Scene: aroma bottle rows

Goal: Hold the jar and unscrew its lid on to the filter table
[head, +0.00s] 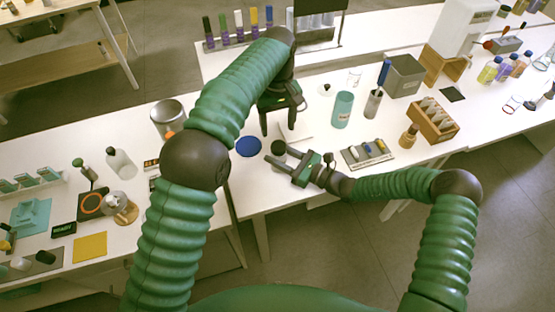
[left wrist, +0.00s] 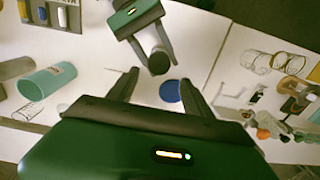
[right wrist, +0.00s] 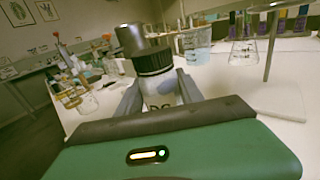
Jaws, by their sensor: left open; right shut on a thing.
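The jar has a white body (right wrist: 160,99) with dark lettering and a black ribbed lid (right wrist: 153,61) in the right wrist view. The lid also shows as a dark round top in the head view (head: 278,147) and the left wrist view (left wrist: 158,62). My right gripper (head: 276,160) is shut on the jar, its fingers on either side of the body below the lid. The lid is on the jar. My left gripper (head: 279,132) is open and empty, pointing down above and behind the jar. I cannot clearly tell which surface is the filter table.
A blue disc (head: 248,146) lies left of the jar; it also shows in the left wrist view (left wrist: 170,91). A teal cylinder (head: 342,110) and a tray of small vials (head: 367,153) stand to the right. A metal pot (head: 167,117) stands left, past my left arm.

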